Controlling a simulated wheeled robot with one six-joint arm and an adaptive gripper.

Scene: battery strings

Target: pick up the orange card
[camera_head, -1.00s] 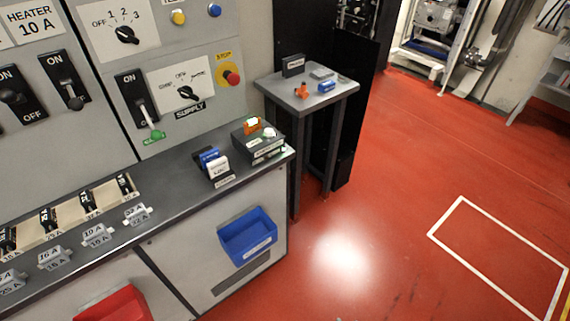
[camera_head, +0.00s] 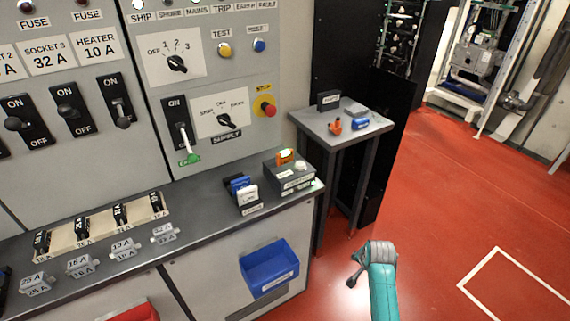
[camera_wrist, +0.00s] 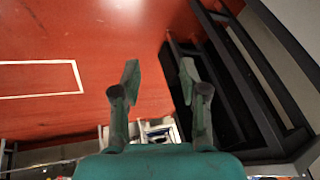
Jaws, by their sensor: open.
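The orange card (camera_head: 286,156) stands upright at the back of a dark grey box (camera_head: 290,173) on the right end of the counter. A pale patch shows on its face. A small round white thing sits beside it on the box. My gripper (camera_wrist: 159,76) is open and empty in the wrist view, with its two fingers apart over the red floor and a dark frame. In the head view my teal arm end shows at the lower right, in front of the counter's right end and well apart from the card. The card does not show in the wrist view.
Blue and white cards (camera_head: 243,190) stand in a holder left of the box. A small grey table (camera_head: 345,140) behind holds an orange item (camera_head: 335,127) and a blue one (camera_head: 360,124). A blue bin (camera_head: 269,270) hangs on the counter front. Red floor is clear at right.

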